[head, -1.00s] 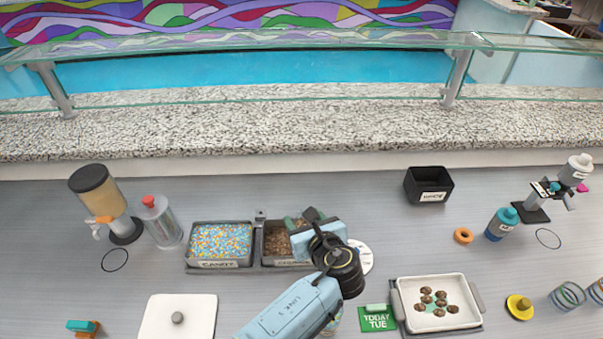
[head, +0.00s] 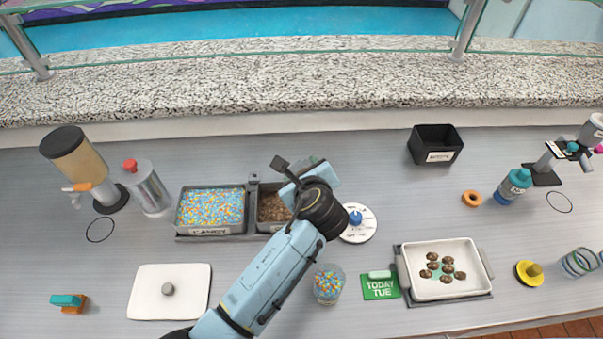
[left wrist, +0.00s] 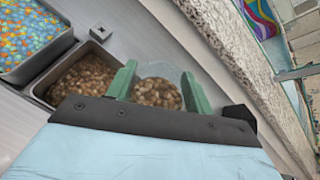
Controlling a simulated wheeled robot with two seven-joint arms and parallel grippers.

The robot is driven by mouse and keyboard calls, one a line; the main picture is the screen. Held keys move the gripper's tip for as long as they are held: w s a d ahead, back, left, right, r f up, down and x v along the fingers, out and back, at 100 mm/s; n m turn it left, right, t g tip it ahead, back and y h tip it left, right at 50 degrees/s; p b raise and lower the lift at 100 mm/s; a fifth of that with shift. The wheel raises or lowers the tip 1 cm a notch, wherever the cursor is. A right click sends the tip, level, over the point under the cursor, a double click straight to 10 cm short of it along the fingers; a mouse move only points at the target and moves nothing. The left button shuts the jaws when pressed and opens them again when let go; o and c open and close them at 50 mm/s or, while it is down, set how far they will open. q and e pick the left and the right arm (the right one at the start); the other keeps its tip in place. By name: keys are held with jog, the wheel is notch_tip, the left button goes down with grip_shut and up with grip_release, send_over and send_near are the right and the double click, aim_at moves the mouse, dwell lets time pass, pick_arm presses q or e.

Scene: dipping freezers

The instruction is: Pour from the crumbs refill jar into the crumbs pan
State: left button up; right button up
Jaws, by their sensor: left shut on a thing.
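The crumbs pan (head: 274,226) is a dark metal pan of brown crumbs beside the candy pan; my left arm covers its right part in the head view. In the left wrist view the crumbs pan (left wrist: 45,92) shows crumbs inside. My left gripper (head: 306,170) is over the right end of the crumbs pan. In the left wrist view its green fingers are shut on the clear crumbs refill jar (left wrist: 158,92), which holds brown crumbs. The jar is mostly hidden in the head view, and I cannot tell its tilt. My right gripper is not in view.
The candy pan (head: 208,231) adjoins on the left. A round white dial (head: 365,232) lies right of the gripper. A candy cup (head: 328,285) stands in front, near a green sign (head: 381,291) and a white tray (head: 484,262). The granite ledge (head: 250,85) runs behind.

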pick_arm(q)
jog(key=shift+f+n+h+b, duration=0.3)
jog(key=shift+f+b, duration=0.05)
jog(key=shift+b, duration=0.2)
jog(key=shift+r+n+h+p, duration=0.15)
jog(key=shift+n+h+p, duration=0.15)
jog(key=shift+p, duration=0.5)
jog(key=shift+a+n+h+p, duration=0.1)
jog(key=shift+n+h+p, duration=0.2)
jog(key=shift+p, duration=0.05)
jog(key=shift+a+f+n+h+p, duration=0.1)
jog(key=shift+f+n+h+p, duration=0.45)
jog(key=shift+n+h, duration=0.15)
jog(key=shift+f+n+h, duration=0.45)
jog(key=shift+n+h, duration=0.15)
jog(key=shift+h, duration=0.2)
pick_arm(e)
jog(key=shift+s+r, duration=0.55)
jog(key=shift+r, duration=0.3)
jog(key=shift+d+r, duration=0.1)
pick_arm(q)
jog(key=shift+r+p, duration=0.3)
jog(key=shift+p, duration=0.15)
jog(key=shift+s+r+n+h, duration=0.1)
jog(key=shift+n+h, duration=0.3)
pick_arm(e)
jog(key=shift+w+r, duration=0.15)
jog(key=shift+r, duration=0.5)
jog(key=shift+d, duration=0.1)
